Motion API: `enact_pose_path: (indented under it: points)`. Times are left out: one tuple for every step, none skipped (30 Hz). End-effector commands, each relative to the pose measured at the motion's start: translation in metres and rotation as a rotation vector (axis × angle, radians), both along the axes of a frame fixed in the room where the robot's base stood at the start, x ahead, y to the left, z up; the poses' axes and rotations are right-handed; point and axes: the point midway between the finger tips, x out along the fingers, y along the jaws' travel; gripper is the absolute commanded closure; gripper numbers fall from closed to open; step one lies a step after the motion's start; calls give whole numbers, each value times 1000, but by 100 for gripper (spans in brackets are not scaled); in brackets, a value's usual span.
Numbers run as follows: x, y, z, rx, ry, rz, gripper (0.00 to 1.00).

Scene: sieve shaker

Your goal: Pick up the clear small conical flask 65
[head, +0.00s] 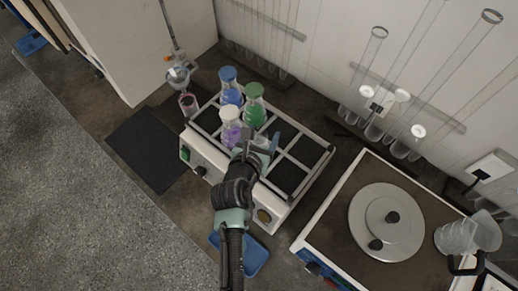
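My gripper (258,148) is over the middle of a white-framed shaker rack (302,152), pointing away from me. Its fingertips are small and partly hidden by the wrist. A pale, clear shape (261,142) shows at the fingertips; it may be the clear small conical flask, but I cannot tell whether the fingers touch it. Beside the gripper on the left stands a flask with purple liquid (231,130). A blue flask (230,88) and a green flask (253,108) stand upright behind it in the rack.
A flask with pinkish liquid (188,104) stands under glassware at the rack's left. A round-lidded device (387,222) and a clear jug (460,233) are at the right. Tall glass cylinders (375,75) line the wall. The rack's right compartments are empty.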

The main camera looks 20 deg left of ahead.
Motion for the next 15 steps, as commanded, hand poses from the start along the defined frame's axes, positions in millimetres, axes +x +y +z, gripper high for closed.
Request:
enact_pose_path:
  points:
    - [0,0,0,0,0,0,39]
    - [0,0,0,0,0,0,45]
    - [0,0,0,0,0,0,52]
    - [0,0,0,0,0,0,57]
    - [0,0,0,0,0,0,63]
    - [0,0,0,0,0,0,70]
    - [0,0,0,0,0,0,75]
    - [0,0,0,0,0,0,81]
    - [0,0,0,0,0,0,88]
    - [0,0,0,0,0,0,93]
    - [0,0,0,0,0,0,99]
    - [0,0,0,0,0,0,100]
    - [0,0,0,0,0,0,100]
    - [0,0,1,0,-1,1,100]
    - [0,0,1,0,-1,1,100]
